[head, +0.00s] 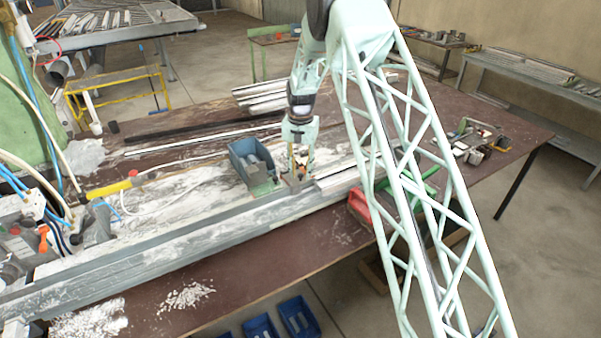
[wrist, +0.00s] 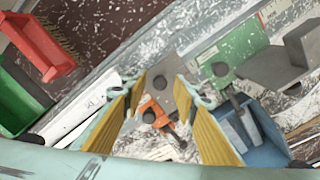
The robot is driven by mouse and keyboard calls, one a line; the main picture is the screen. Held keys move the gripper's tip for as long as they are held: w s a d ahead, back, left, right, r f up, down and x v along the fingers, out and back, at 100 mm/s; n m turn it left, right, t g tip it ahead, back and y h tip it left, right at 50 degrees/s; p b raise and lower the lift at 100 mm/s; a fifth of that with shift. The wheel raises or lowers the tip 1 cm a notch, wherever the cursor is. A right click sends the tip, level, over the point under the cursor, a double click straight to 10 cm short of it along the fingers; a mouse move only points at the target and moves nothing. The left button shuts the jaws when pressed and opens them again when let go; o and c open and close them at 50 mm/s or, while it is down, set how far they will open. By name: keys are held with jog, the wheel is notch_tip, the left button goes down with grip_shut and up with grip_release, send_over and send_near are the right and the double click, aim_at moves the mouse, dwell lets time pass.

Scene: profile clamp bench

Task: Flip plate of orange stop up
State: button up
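The orange stop (wrist: 154,111) shows between my gripper's fingers in the wrist view, with a dark knob or bolt on it. A grey metal plate (wrist: 166,89) with a dark round hole lies beside its orange part; I cannot tell its exact tilt. My gripper (wrist: 160,84) is open, its two yellow-padded fingers apart on either side of the stop, with no clear contact visible. In the head view my gripper (head: 299,170) points down at the long rail, and the fingers largely hide the stop.
A green stop (wrist: 220,70) with a grey plate sits close on the right in the wrist view. A blue bin (wrist: 267,147) with grey parts stands nearby. Red (wrist: 40,48) and green (wrist: 18,105) bins lie to the left. The long grey rail (head: 150,250) crosses the dusty bench.

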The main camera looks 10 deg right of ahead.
jog(key=shift+c, duration=0.2)
grip_shut()
